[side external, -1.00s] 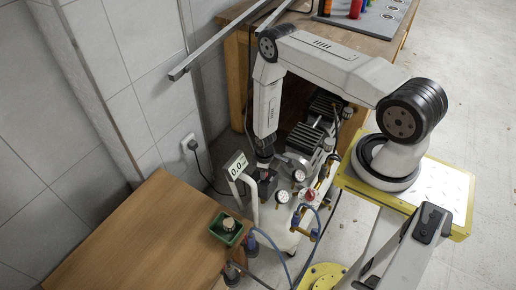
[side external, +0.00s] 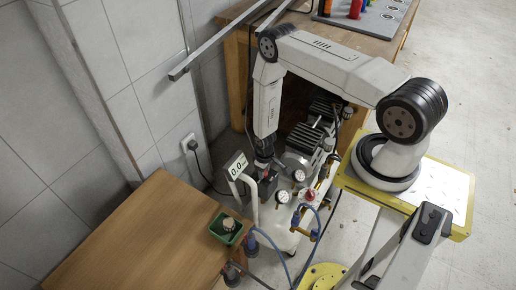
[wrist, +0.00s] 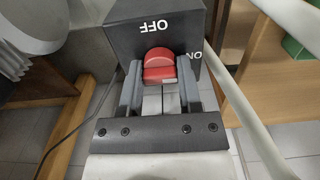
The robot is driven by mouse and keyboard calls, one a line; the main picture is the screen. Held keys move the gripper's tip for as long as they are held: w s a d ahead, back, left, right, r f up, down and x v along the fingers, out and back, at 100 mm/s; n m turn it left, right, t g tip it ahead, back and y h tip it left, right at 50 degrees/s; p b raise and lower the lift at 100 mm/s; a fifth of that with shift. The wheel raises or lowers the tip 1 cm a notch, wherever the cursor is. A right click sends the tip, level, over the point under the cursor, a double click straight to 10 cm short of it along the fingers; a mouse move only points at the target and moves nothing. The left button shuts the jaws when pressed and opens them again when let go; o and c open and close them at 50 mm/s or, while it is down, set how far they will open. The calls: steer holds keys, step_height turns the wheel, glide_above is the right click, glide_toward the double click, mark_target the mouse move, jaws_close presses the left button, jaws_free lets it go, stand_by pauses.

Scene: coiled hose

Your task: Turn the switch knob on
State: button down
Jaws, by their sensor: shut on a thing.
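The red switch knob (wrist: 159,62) sits on the face of a black switch box (wrist: 126,40) in the wrist view. The box is marked OFF above the knob and ON to its right. The knob's rounded end points up, toward OFF. My gripper (wrist: 160,78) has a grey finger on either side of the knob and is shut on it. In the side view my gripper (side external: 265,163) hangs down at the switch box behind the display post. The knob is hard to make out there.
A display reading 0.0 (side external: 237,164) stands on a white tubular frame (side external: 254,205) close to my gripper. A pump with dark fins (side external: 306,138) and round gauges are to the right. A wooden table (side external: 140,235) with a green tray (side external: 217,233) stands in front.

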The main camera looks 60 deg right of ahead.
steer(key=shift+c, duration=1.4)
jaws_free()
steer(key=shift+r, duration=0.1)
steer(key=shift+r, duration=3.85)
